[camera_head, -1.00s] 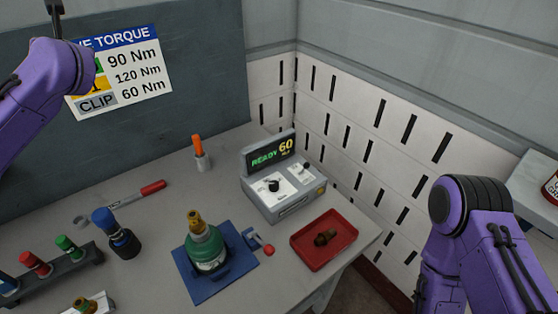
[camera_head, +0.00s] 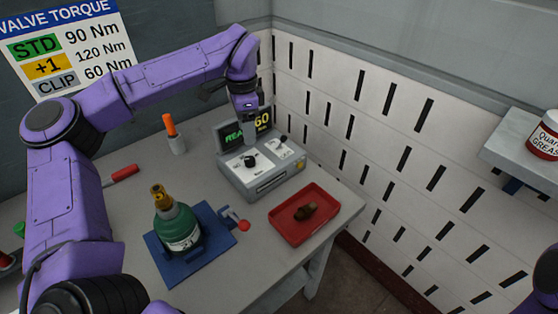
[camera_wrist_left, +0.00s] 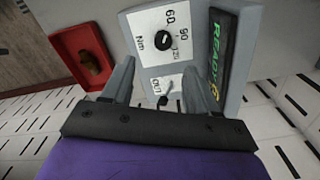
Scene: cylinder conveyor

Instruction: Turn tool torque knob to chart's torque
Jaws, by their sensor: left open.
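The torque tool's grey control box (camera_head: 263,182) stands at the table's back right. Its display (camera_head: 234,136) reads READY in green and 60 in yellow, partly hidden by my left gripper. The black torque knob (camera_wrist_left: 163,40) sits on a white dial with 60, 90, 120 and Nm; it also shows in the head view (camera_head: 250,161). I cannot tell its pointer exactly. My left gripper (camera_wrist_left: 160,72) is open and empty above the box, apart from the knob. The chart (camera_head: 68,50) lists STD 90 Nm, +1 120 Nm, CLIP 60 Nm. My right gripper is out of view.
A green cylinder (camera_head: 178,228) with a brass valve stands on a blue base (camera_head: 158,268) with a red-knobbed clamp. A red tray (camera_head: 287,233) holds a brown-brass part (camera_head: 306,211). A shelf with a jar (camera_head: 545,135) is at right.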

